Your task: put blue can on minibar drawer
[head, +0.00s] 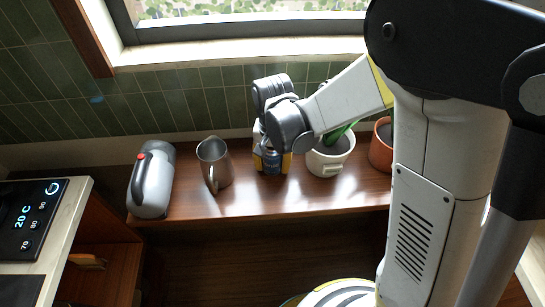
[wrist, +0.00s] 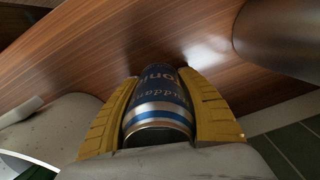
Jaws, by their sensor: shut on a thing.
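The blue can (wrist: 158,100) has silver bands and white lettering. In the wrist view it sits between the two yellow finger pads of my gripper (wrist: 160,112), which are shut on it. In the head view the can (head: 271,160) is partly hidden by my gripper (head: 271,155), at the wooden shelf top (head: 240,196) under the window. I cannot tell whether the can touches the wood. I cannot make out a minibar drawer for certain; an open wooden compartment with a handle (head: 88,262) shows at lower left.
A metal pitcher (head: 214,163) stands left of the can, and a grey and white kettle-like container (head: 152,180) farther left. A white pot (head: 331,157) with a green plant and a terracotta pot (head: 381,146) stand right. A counter with a black control panel (head: 33,222) is at left.

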